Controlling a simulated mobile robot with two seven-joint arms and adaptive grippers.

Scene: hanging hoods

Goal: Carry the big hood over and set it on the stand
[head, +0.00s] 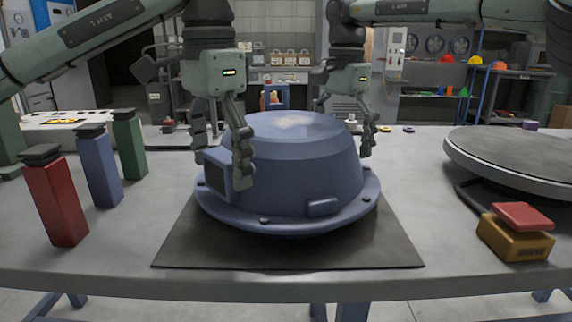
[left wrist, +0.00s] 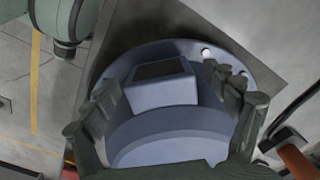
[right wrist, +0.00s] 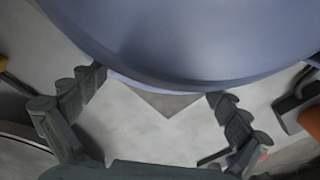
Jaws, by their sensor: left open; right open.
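The big hood (head: 295,165) is a blue dome with a wide bolted flange. It sits upright on a dark square mat (head: 290,250) on the table. A box-like block (left wrist: 160,83) sticks out of its left side. My left gripper (head: 221,165) is open at that side, its fingers on either side of the block. My right gripper (head: 348,140) is open at the hood's far right side; the hood partly hides it. In the right wrist view the hood's edge (right wrist: 190,45) lies just beyond the spread fingers. The stand appears to be the low round grey platform (head: 520,160) at the right.
Red (head: 57,200), blue (head: 100,170) and green (head: 129,147) posts with dark caps stand at the left. A yellow box with a red top (head: 517,235) stands at front right, below the round platform. Bare table lies between the mat and the platform.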

